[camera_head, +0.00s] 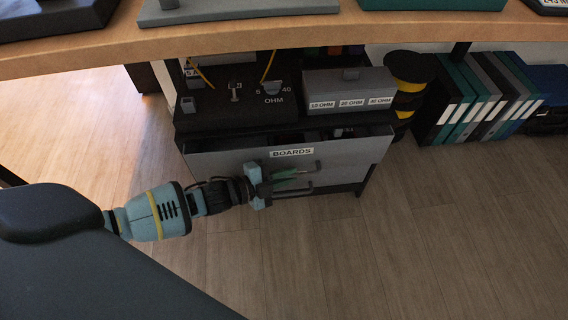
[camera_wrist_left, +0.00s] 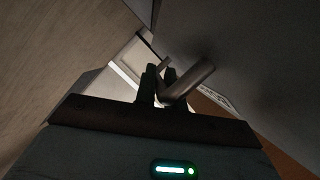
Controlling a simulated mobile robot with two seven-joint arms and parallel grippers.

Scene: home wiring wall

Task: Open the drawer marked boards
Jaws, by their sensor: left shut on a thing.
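The grey drawer (camera_head: 350,158) marked BOARDS (camera_head: 291,153) is in the low dark cabinet under the table. It stands out somewhat from the cabinet, with a dark gap and some contents showing behind its top edge. Its bar handle (camera_head: 312,190) is on the front below the label. My left gripper (camera_head: 285,178) is at the drawer front, shut on the handle. In the left wrist view the metal handle bar (camera_wrist_left: 192,82) runs at a slant by the dark fingers (camera_wrist_left: 158,86). The fingers partly hide the handle. My right gripper is not in view.
The wooden table edge (camera_head: 260,37) overhangs the cabinet. A grey box with OHM labels (camera_head: 347,90) sits on the cabinet top. Black and yellow spools (camera_head: 408,72) and several binders (camera_head: 480,98) stand to the right. The floor (camera_head: 430,235) in front is clear.

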